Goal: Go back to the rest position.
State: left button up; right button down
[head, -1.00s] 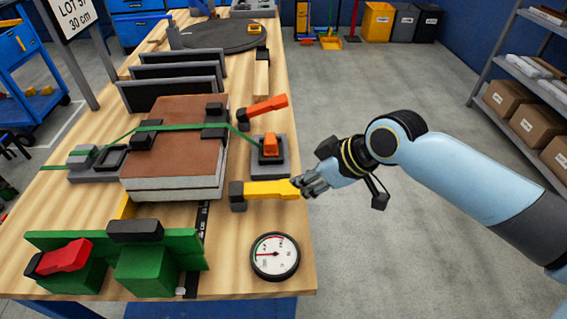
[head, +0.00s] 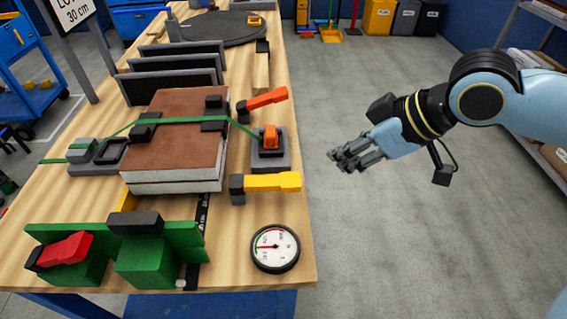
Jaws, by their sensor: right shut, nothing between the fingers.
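My right gripper (head: 344,158) is shut and empty. It is in the air over the grey floor, to the right of the table's edge and apart from everything on it. A yellow-handled clamp (head: 268,182) lies at the table's right edge, left of my right gripper. The sandwich panel (head: 172,140), brown on top with pale layers below, lies on the table with a green strap (head: 185,120) across it. The strap runs to a block with an orange part (head: 270,138) at the right edge. My left gripper is not in view.
The wooden table (head: 222,270) carries a round dial gauge (head: 275,248), an orange-handled lever (head: 265,99), a green fixture with a red handle (head: 68,252), and dark upright plates (head: 170,85). Shelving (head: 540,30) stands at the far right. The floor (head: 345,250) between is free.

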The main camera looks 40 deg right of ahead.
jog(key=shift+s+r, duration=0.25)
jog(key=shift+r, duration=0.05)
jog(key=shift+f, duration=0.1)
dwell(0.3)
jog(key=s+d+f+m+g+h+b, duration=0.15)
jog(key=f+b, duration=0.25)
jog(key=f, duration=0.8)
jog(key=s+d+f+m+h+b, duration=0.1)
jog(key=d+f+m+b, duration=0.2)
jog(key=f, duration=0.9)
jog(key=s+d+f+m+g+h+b, duration=0.1)
jog(key=s+d+f+b, duration=0.3)
jog(key=f, duration=0.9)
jog(key=s+a+f+g+b, duration=0.1)
jog(key=s+a+f+b, duration=0.15)
jog(key=s+f, duration=0.4)
jog(key=s+a+f+g+b, duration=0.1)
jog(key=s+a+f+b, duration=0.2)
jog(key=f, duration=0.6)
jog(key=s+a+f, duration=0.1)
jog(key=s+f, duration=0.2)
jog(key=s, duration=0.4)
jog(key=s+a+f+g, duration=0.1)
jog(key=s+a+f, duration=0.1)
jog(key=s, duration=0.5)
jog(key=shift+f+n+p, duration=0.4)
jog(key=shift+f+n, duration=0.05)
